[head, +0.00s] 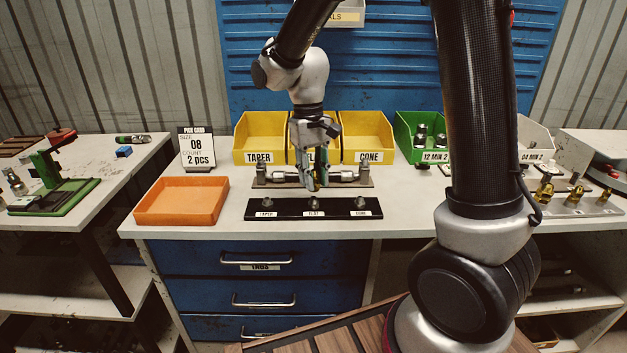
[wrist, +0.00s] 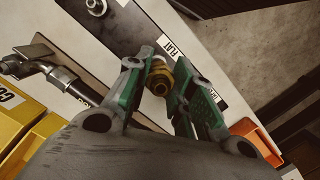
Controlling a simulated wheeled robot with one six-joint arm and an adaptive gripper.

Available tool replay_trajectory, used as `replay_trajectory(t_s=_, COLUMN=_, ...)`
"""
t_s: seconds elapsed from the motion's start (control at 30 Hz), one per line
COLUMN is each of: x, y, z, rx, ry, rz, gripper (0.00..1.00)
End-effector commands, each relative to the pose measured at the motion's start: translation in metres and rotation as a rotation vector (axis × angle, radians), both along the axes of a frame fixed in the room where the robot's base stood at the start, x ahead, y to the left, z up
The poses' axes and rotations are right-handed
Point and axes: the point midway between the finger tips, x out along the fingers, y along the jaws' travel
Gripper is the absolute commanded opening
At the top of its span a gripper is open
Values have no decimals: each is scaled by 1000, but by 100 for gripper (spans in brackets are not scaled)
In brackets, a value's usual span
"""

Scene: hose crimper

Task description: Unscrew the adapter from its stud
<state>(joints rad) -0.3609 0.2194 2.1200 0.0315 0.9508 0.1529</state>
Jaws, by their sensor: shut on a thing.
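My gripper (head: 316,187) points down over the middle of the bench. In the wrist view its green-padded fingers (wrist: 156,88) are shut on a small brass-coloured adapter (wrist: 159,76). The black strip (head: 290,213) carries metal studs labelled TAPER, FLAT and CONE. The adapter is close to the FLAT label (wrist: 169,46). The FLAT stud (head: 313,203) shows just below the fingertips in the head view. I cannot tell whether the adapter touches a stud, and the fingers hide its lower end.
A metal hose assembly (head: 345,177) lies behind the strip, close to my fingers. Yellow bins (head: 260,140) stand behind it, and a green bin (head: 408,127) to the right. An orange tray (head: 181,204) sits at left. Brass fittings (head: 575,193) stand at far right.

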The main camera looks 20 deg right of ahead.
Motion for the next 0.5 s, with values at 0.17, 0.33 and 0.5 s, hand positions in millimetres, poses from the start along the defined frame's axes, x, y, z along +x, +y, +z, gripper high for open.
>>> replay_trajectory(t_s=0.17, x=1, y=0, z=7, rx=2, ry=-3, rz=0, gripper=0)
replay_trajectory(t_s=0.33, x=1, y=0, z=25, rx=1, ry=-3, rz=-1, gripper=0)
replay_trajectory(t_s=0.5, x=1, y=0, z=43, rx=1, ry=-3, rz=-1, gripper=0)
